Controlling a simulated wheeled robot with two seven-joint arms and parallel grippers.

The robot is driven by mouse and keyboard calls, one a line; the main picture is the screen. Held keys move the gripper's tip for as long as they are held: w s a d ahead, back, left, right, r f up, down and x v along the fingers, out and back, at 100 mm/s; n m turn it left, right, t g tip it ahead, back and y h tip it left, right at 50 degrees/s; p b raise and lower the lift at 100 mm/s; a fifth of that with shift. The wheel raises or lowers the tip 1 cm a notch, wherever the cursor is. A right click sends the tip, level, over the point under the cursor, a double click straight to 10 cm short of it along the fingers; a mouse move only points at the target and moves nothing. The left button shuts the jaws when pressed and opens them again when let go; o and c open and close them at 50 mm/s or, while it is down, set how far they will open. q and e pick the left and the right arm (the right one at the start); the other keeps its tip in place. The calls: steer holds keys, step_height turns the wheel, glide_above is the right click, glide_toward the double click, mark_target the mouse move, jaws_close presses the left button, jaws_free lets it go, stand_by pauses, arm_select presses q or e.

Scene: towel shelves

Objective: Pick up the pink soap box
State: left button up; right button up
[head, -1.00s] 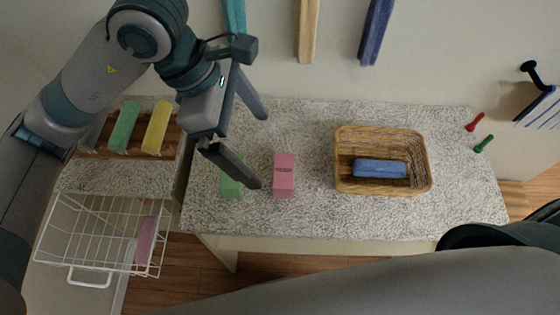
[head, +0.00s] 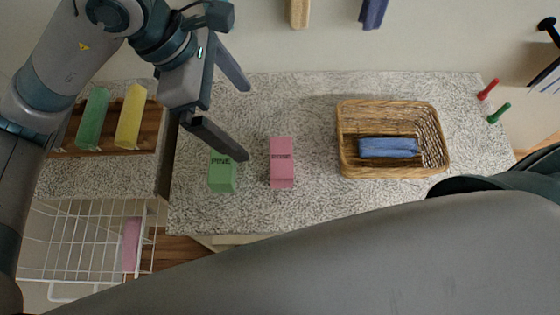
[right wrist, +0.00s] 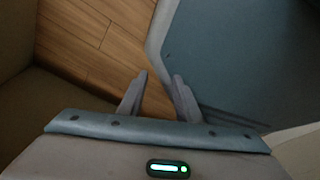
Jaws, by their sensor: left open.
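The pink soap box (head: 282,165) stands on the speckled counter (head: 300,215), right of a green soap box labelled PINE (head: 222,172). My left gripper (head: 246,122) is open and empty, its two fingers spread above the counter, up and left of the pink box. Its nearer fingertip overlaps the view close to the top of the green box and is apart from the pink box. My right gripper (right wrist: 159,76) shows in the right wrist view with its fingers apart and nothing between them, over wood floor and a blue-grey surface.
A wicker basket (head: 345,165) holding a folded blue towel (head: 388,147) stands on the right of the counter. Green (head: 93,118) and yellow (head: 131,117) rolls lie on a wooden rack at left. A wire basket (head: 60,235) is below. Towels hang at the back.

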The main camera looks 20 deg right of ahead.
arm_select(q)
step_height(320, 180, down, 3)
steer(key=shift+w+b, duration=0.1)
steer(key=shift+b, duration=1)
arm_select(e)
steer(key=shift+w+a+f+t, duration=0.15)
steer(key=shift+w+a+f, duration=0.1)
steer(key=shift+w+f, duration=0.35)
steer(key=shift+w+a+f+t, duration=0.15)
steer(key=shift+w+a+f, duration=0.05)
steer(key=shift+w+f, duration=0.35)
arm_select(q)
steer(key=shift+f, duration=0.1)
arm_select(e)
steer(key=shift+s+r, duration=0.1)
arm_select(q)
steer(key=p, duration=0.2)
glide_toward(276, 158)
steer(key=p+x, duration=0.2)
steer(key=x, duration=0.3)
steer(key=shift+d, duration=0.1)
steer(key=shift+d+f, duration=0.15)
steer(key=shift+f, duration=0.25)
arm_select(e)
steer(key=s+d+r+g, duration=0.1)
steer(key=s+d+g, duration=0.1)
steer(key=s, duration=0.5)
steer(key=shift+s+d+r, duration=0.2)
steer(key=shift+d+r, duration=0.1)
steer(key=shift+d, duration=0.2)
